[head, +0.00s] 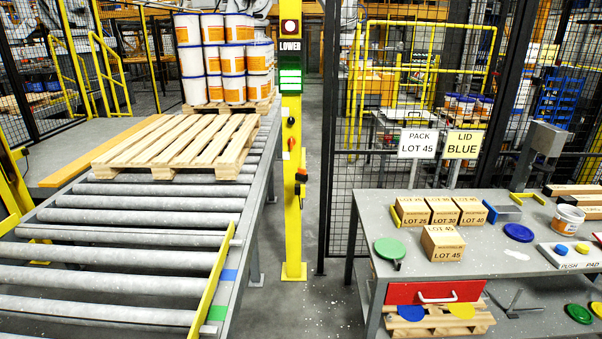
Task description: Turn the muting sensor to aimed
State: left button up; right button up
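A yellow post (292,215) stands upright in the middle of the head view, right of the roller conveyor. Small devices are fixed to it: a black one (291,122), one with a red-orange part (291,143), and a black one with an orange part (301,176) lower down. I cannot tell for sure which is the muting sensor, or where it is aimed. Higher on the post are a dark red round lamp (290,27), a "LOWER" sign (290,46) and a lit green panel (290,79). Neither of my grippers is in view.
The roller conveyor (130,252) carries an empty wooden pallet (180,145); stacked white-and-orange pails (232,60) stand behind. A yellow bar (212,290) lies along its right side. A grey bench (370,215) with boxes stands at right. Bare floor (312,305) lies between conveyor and bench.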

aim_at(301, 176)
jog(key=i+u, duration=0.15)
jog(key=i, duration=0.3)
jog(key=i+l+u, duration=0.2)
jog(key=i, duration=0.25)
jog(key=i+l+u, duration=0.15)
jog(key=i, duration=0.35)
jog(key=i+l+u, duration=0.15)
jog(key=i, duration=0.3)
jog(key=i+l+u, duration=0.15)
jog(key=i+l, duration=0.15)
jog(key=i, duration=0.1)
